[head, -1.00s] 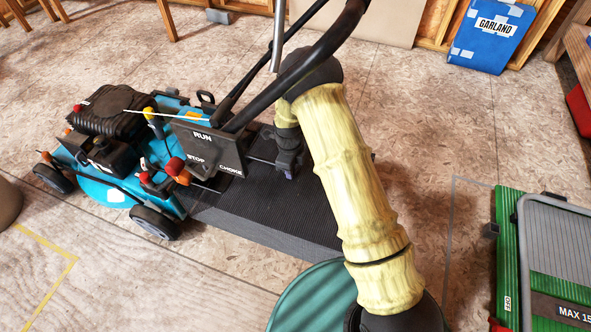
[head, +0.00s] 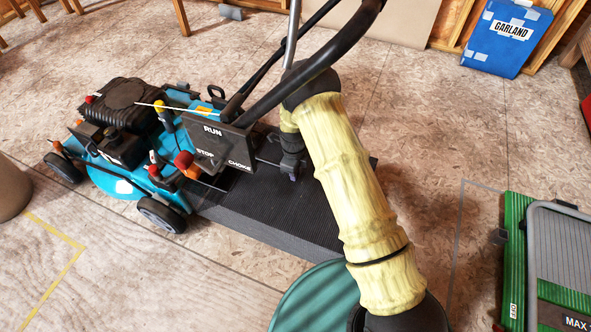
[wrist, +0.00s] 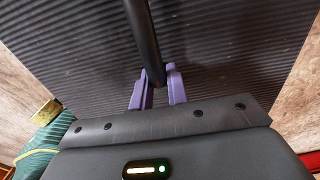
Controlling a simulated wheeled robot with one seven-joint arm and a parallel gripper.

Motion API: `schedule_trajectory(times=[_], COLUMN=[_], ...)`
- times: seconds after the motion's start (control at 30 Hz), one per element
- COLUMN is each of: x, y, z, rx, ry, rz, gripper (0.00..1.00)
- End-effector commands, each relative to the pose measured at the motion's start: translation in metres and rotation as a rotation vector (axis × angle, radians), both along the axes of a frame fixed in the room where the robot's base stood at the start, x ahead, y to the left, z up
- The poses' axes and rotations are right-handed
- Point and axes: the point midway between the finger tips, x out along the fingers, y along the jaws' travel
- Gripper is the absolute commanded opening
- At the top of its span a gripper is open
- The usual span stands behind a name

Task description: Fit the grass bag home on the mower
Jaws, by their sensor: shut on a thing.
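The blue mower (head: 125,185) stands at the left on its wheels, with a dark lever panel (head: 222,148) at its rear. The grass bag, a dark ribbed box (head: 340,175), lies close behind the mower at floor level. The panel and my arm hide part of it, so I cannot tell whether it is seated. My gripper (head: 289,172) is over the bag, its purple fingers shut on a dark bar, apparently the bag's handle. In the wrist view my gripper (wrist: 158,90) closes on this bar (wrist: 143,40) above the ribbed bag (wrist: 225,50).
The mower's black handlebar (head: 315,75) slants up close to my arm. A green and grey case (head: 560,260) stands at the right. A blue Garland board (head: 507,38) leans on the back wall. A brown round container (head: 12,188) is at the left edge.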

Motion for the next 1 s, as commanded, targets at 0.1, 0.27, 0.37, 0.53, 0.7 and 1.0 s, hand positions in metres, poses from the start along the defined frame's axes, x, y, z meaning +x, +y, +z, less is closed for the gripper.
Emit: schedule_trajectory(times=[0.1,0.27,0.37,0.53,0.7,1.0], x=[0.0011,0.001,0.0009,0.0005,-0.0004,0.0004], y=[0.0007,0.0006,0.0004,0.0,-0.0005,-0.0002], z=[0.0009,0.0011,0.001,0.0005,-0.001,0.0069], rx=[0.001,0.001,0.001,0.001,-0.001,0.001], ry=[-0.003,-0.003,-0.003,-0.001,0.001,0.0], rz=[-0.001,-0.001,-0.001,-0.001,-0.001,-0.001], gripper=[0.0,0.0,0.36,0.42,0.42,0.42])
